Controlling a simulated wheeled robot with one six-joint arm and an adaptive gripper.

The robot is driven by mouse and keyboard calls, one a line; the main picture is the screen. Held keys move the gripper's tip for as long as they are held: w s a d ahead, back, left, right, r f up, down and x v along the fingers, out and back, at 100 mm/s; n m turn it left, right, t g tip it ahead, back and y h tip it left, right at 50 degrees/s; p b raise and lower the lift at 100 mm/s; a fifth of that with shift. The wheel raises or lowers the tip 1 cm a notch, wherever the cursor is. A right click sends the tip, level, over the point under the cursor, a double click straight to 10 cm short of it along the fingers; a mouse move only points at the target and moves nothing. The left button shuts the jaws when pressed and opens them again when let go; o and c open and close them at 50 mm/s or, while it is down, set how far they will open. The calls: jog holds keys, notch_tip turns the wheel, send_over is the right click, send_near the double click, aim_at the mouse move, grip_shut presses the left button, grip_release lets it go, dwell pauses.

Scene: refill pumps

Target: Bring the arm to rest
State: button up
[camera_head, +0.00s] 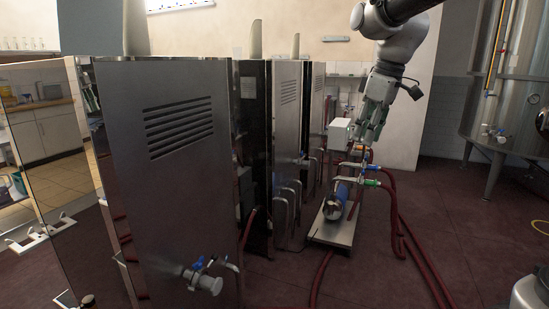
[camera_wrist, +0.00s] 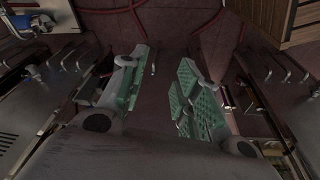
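My gripper (camera_head: 369,132) hangs at the end of my raised arm in the right half of the head view, fingers pointing down. In the wrist view my gripper (camera_wrist: 166,72) has its green-padded fingers wide apart, with only dark red floor showing between them. Nothing is held. In the head view it overlaps the upper part of a pump cart (camera_head: 333,232) with hoses and coloured valve handles; whether it touches anything there cannot be told.
Steel cabinets (camera_head: 170,180) fill the left and middle. A large steel tank (camera_head: 515,100) stands at the right. Dark red hoses (camera_head: 392,215) run over the floor by the cart. The floor (camera_head: 455,225) between hoses and tank is mostly clear.

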jog(key=s+d+f+m, duration=0.2)
jog(key=s+d+m, duration=0.1)
jog(key=s, duration=0.5)
jog(key=s+d+f+m+t+h, duration=0.1)
jog(key=s+d+f+m, duration=0.2)
jog(key=s+d, duration=0.3)
jog(key=s+d+f+m+t, duration=0.1)
jog(key=s+d+f+m, duration=0.2)
jog(key=s, duration=0.7)
jog(key=shift+d+m+h, duration=0.4)
jog(key=shift+d+m, duration=0.2)
jog(key=shift+d, duration=0.25)
